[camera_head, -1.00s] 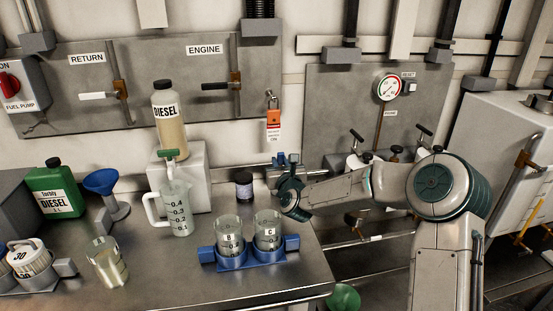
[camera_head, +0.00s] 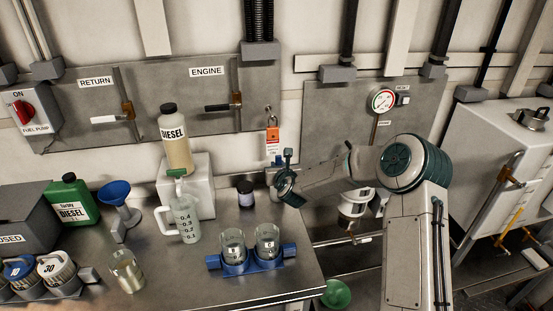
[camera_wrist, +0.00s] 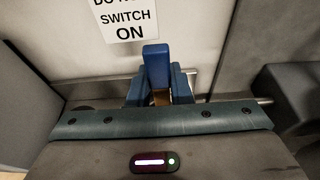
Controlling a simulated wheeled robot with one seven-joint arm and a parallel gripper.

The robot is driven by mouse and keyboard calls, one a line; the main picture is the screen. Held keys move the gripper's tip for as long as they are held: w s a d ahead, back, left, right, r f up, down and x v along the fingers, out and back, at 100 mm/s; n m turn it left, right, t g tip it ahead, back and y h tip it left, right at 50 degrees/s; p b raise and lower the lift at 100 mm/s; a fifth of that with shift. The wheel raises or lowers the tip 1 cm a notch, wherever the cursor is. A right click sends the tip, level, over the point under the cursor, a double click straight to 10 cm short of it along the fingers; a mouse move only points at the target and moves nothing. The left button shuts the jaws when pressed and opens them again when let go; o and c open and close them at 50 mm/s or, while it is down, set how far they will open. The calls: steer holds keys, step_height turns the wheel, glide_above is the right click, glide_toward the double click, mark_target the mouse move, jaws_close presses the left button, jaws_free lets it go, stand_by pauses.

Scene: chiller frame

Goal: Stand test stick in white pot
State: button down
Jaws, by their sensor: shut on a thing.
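My gripper (camera_wrist: 158,92) is shut on a blue upright block (camera_wrist: 156,64). I take this block as the end of the test stick, but the rest of it is hidden by the fingers and wrist. In the head view my gripper (camera_head: 288,174) is above the back right part of the bench, in front of the wall. A white, round pot-like vessel (camera_head: 357,204) is partly hidden under my forearm, right of the bench. I cannot tell for sure that it is the white pot. The gripper is apart from it, to its upper left.
The bench (camera_head: 185,272) carries a blue holder (camera_head: 262,268) with two glass beakers, a measuring jug (camera_head: 186,228), a dark jar (camera_head: 245,194) and a blue funnel (camera_head: 115,193). An orange lock tag (camera_head: 273,137) hangs on the wall close behind my gripper.

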steer(key=shift+f, duration=0.5)
steer(key=c, duration=1.3)
jaws_free()
steer(key=shift+r, duration=0.1)
